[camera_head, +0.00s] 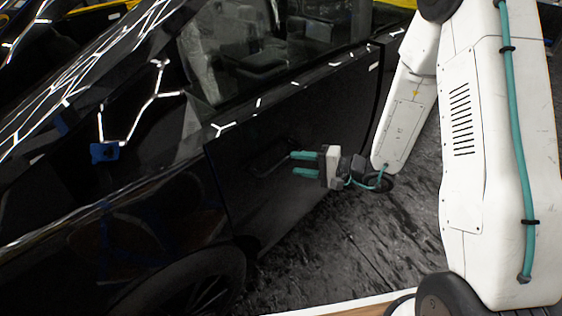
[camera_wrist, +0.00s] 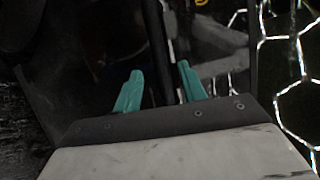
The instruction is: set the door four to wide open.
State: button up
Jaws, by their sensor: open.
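A black car door (camera_head: 300,130) fills the middle of the head view, with its window above and a dark handle (camera_head: 268,158) on its panel. The door appears slightly ajar from the body, though the dark gloss makes this hard to tell. My gripper (camera_head: 296,164) is beside the handle, its two teal fingers pointing left at it. The fingers are apart with nothing seen between them. In the wrist view my gripper (camera_wrist: 157,85) shows its fingers spread on either side of a dark vertical strip. Whether they touch the handle cannot be told.
The black car body (camera_head: 60,190) with a wheel (camera_head: 190,290) takes up the left side. A blue piece (camera_head: 104,152) is on the bodywork. Dark, stained floor (camera_head: 350,240) lies open beside the door. A pale wooden edge (camera_head: 360,306) runs along the bottom.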

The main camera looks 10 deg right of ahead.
aim_at(285, 162)
jog(key=x, duration=0.6)
jog(key=shift+w+a, duration=0.1)
jog(key=shift+a, duration=0.05)
jog(key=shift+c, duration=0.2)
grip_shut()
